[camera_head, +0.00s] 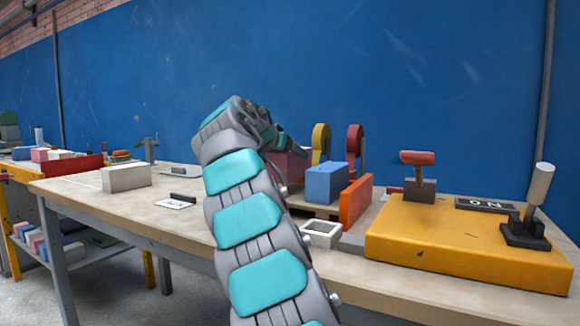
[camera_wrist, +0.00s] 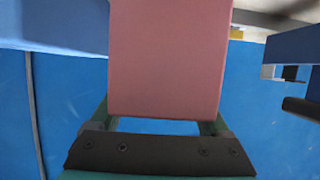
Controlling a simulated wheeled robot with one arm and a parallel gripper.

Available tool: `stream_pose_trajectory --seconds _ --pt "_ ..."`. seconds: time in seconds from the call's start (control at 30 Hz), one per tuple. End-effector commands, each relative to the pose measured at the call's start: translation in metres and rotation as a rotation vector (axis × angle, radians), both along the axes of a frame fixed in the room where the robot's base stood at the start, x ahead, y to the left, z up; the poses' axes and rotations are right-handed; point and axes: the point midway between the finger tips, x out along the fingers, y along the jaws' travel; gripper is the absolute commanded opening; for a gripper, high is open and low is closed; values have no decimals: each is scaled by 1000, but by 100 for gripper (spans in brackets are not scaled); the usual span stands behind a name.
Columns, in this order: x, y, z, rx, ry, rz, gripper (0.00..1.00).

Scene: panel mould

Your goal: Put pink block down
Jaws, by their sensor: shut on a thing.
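The pink block (camera_wrist: 168,60) fills the upper middle of the wrist view, between the green fingers of my gripper (camera_wrist: 155,118). My gripper is shut on it. In the head view only part of the pink block (camera_head: 289,165) shows, behind my arm and just left of the blue block (camera_head: 326,184). The arm hides most of the gripper and the block's underside, so I cannot tell whether the pink block touches anything below.
An orange panel (camera_head: 355,201) stands right of the blue block. A white open frame (camera_head: 322,234) lies in front. A yellow box with levers (camera_head: 465,244) fills the bench's right. A pale block (camera_head: 126,177) stands left. Yellow and red (camera_head: 355,145) rounded pieces stand behind.

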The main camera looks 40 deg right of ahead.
Motion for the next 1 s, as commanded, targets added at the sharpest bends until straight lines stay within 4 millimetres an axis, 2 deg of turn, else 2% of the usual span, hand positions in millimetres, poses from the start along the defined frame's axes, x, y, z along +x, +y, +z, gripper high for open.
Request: stream_pose_trajectory --seconds 0.13,0.4,0.87,0.9,1.0 --pt "-1 0 -6 -1 1 -3 0" --pt "-1 0 -31 -1 3 -3 0" --pt "0 1 -37 -2 -2 1 0" --pt "0 1 -37 -1 -2 1 83" --pt "0 1 -37 0 -2 1 94"
